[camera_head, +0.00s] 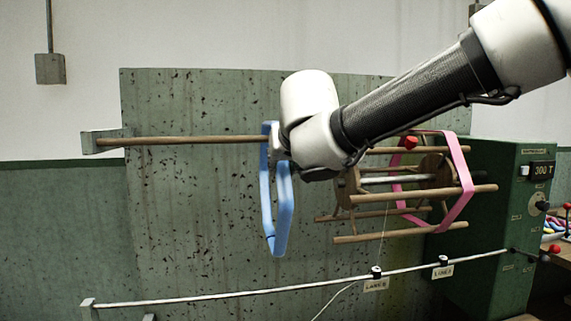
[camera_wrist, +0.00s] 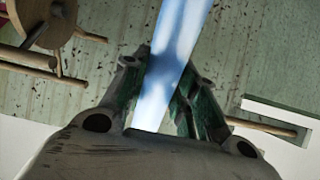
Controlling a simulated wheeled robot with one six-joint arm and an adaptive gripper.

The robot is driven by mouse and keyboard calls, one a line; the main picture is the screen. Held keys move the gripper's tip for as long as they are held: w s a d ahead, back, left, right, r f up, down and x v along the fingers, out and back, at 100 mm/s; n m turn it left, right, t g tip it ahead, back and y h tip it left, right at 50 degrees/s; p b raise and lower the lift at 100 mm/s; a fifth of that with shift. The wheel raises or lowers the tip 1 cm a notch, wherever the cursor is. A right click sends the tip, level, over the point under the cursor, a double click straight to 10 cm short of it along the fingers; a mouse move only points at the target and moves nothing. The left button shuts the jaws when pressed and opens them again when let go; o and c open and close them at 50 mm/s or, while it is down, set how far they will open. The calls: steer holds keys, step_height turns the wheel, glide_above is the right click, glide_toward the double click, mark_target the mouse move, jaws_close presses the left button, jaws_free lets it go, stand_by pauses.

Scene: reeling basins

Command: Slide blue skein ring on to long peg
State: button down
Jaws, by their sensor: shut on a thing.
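The blue skein ring (camera_head: 284,205) hangs upright from my gripper, just left of my white wrist in the head view. In the wrist view a pale blue band of the ring (camera_wrist: 180,40) runs between the two fingers of my gripper (camera_wrist: 158,72), which is shut on it. The long wooden peg (camera_head: 190,140) runs level from a bracket (camera_head: 90,143) at the left. Its right end meets the ring's upper part in the picture. I cannot tell whether the peg is inside the ring or behind it. The head view mostly hides the fingers.
A wooden reel (camera_head: 437,175) carrying a pink ring (camera_head: 462,180) stands right of my wrist, close to it. A green machine box (camera_head: 495,230) is farther right. A pale rail (camera_head: 240,294) with labelled guides runs below. A speckled green panel (camera_head: 195,215) stands behind.

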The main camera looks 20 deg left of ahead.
steer(key=s+a, duration=0.4)
steer(key=a, duration=0.1)
steer(key=shift+a, duration=0.4)
stand_by(0.3)
steer(key=s+a, duration=0.3)
steer(key=a, duration=0.2)
steer(key=shift+s+a, duration=0.4)
stand_by(0.4)
steer(key=shift+s+a, duration=0.55)
steer(key=shift+a, duration=0.3)
steer(key=shift+s+a, duration=0.55)
steer(key=shift+a, duration=0.25)
steer(key=shift+f, duration=0.75)
